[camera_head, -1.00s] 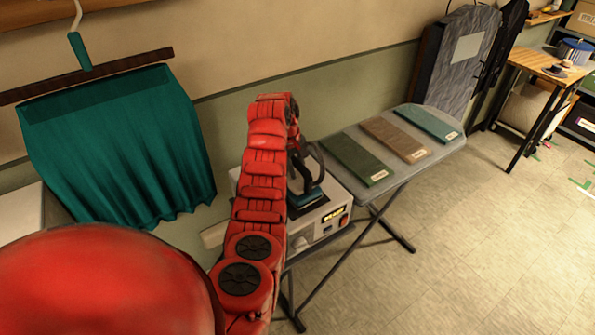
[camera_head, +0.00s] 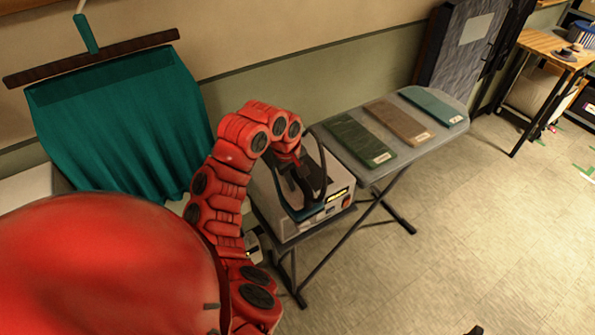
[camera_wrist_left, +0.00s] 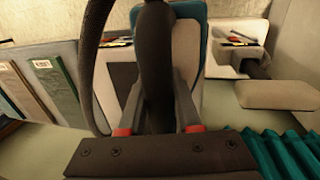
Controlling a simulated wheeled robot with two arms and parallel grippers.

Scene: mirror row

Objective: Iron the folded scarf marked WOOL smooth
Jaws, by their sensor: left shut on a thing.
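Three folded scarves lie in a row on the grey ironing board (camera_head: 450,96): a green one (camera_head: 357,139), a brown one (camera_head: 398,122) and a teal one (camera_head: 433,106). Each has a small white label at its near end, too small to read, so I cannot tell which says WOOL. The dark and teal iron (camera_head: 310,210) is at the white steam station (camera_head: 322,222) at the board's near left end. My left gripper (camera_head: 298,178) is shut on its dark handle, which also shows between the fingers in the left wrist view (camera_wrist_left: 155,75). I cannot tell whether the iron touches the station.
A teal cloth (camera_head: 115,130) hangs from a dark bar at the left. A dark grey upright board (camera_head: 462,50) leans against the wall behind the ironing board. A wooden table (camera_head: 552,50) stands at the far right. The floor in front is mostly clear.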

